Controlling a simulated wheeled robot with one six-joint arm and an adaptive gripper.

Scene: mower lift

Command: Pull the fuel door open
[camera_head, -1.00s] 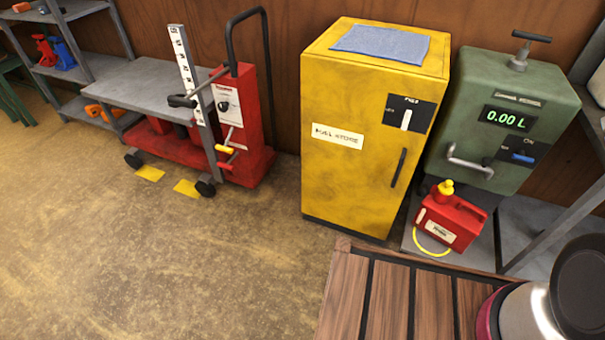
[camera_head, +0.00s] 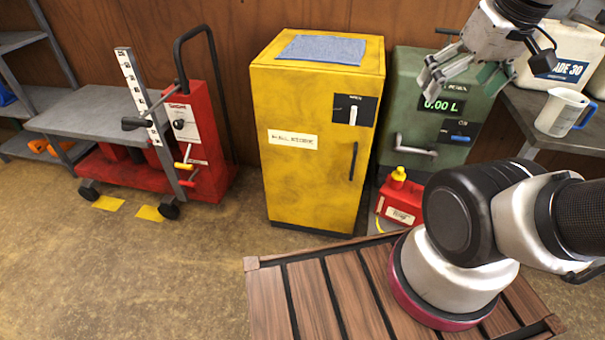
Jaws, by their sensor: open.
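The fuel door is the front of the yellow cabinet (camera_head: 312,190), which carries a white label. The door looks shut. Its dark upright handle (camera_head: 353,161) is on the right side of the front. Above the handle is a black plate with a white lever (camera_head: 353,115), which stands upright. My gripper (camera_head: 430,88) is open and empty at the upper right, in front of the green dispenser (camera_head: 400,72), to the right of the cabinet and higher than its handle. It touches nothing that I can make out.
A blue cloth (camera_head: 322,49) lies on the cabinet top. A red fuel can (camera_head: 400,206) stands below the dispenser. A red lift cart (camera_head: 190,150) stands at left. A bench at right holds a measuring jug (camera_head: 563,112) and white container. Floor before the cabinet's left is clear.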

